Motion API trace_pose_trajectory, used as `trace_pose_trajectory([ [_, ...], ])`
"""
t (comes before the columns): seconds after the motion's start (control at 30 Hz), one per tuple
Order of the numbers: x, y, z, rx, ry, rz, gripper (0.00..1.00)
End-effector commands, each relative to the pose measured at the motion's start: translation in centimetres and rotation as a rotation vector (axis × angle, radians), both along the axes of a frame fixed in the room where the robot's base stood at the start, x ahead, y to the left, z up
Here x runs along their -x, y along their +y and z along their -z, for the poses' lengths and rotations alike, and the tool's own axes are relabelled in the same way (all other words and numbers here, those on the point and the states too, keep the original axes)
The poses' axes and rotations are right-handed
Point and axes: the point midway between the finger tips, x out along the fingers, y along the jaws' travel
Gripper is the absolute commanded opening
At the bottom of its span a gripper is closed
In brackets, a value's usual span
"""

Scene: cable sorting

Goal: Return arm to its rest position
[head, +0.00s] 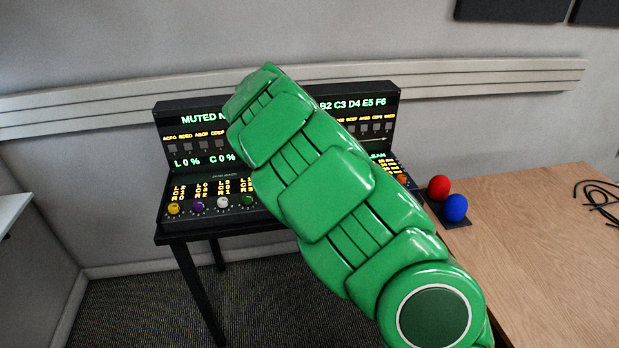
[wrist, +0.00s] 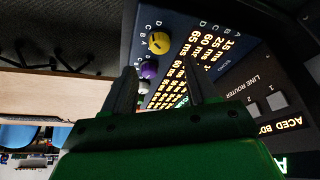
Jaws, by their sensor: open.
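My green arm reaches up across the head view from the lower right and covers the middle of the black console (head: 160,140). My gripper's fingers are not visible in the head view. In the wrist view my gripper (wrist: 158,88) shows two dark fingers spread apart with nothing between them. The console panel (wrist: 235,75) is close in front of the fingers, with a yellow knob (wrist: 159,43), a purple knob (wrist: 149,70) and a white knob (wrist: 143,88) near the left finger. I cannot tell whether a finger touches the panel.
A wooden table (head: 540,260) stands at the right, with a red ball (head: 439,187) and a blue ball (head: 456,208) near its corner and black cables (head: 600,195) on it. A wall rail (head: 480,80) runs behind the console. Carpet (head: 130,310) is open at the lower left.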

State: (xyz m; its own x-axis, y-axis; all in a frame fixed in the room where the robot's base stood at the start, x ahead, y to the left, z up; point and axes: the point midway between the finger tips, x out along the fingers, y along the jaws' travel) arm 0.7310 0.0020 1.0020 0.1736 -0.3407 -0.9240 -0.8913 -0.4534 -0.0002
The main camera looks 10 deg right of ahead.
Motion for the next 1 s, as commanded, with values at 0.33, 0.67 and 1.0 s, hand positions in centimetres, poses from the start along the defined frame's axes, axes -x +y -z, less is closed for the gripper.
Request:
trace_pose_trajectory([
  [0.33,0.1,-0.1,-0.3,0.000,0.002,-0.001,0.58],
  [0.67,5.3,-5.4,-4.8,-0.074,0.083,-0.070,0.58],
  [1.0,14.4,-8.2,-9.0,-0.269,0.155,-0.280,0.58],
])
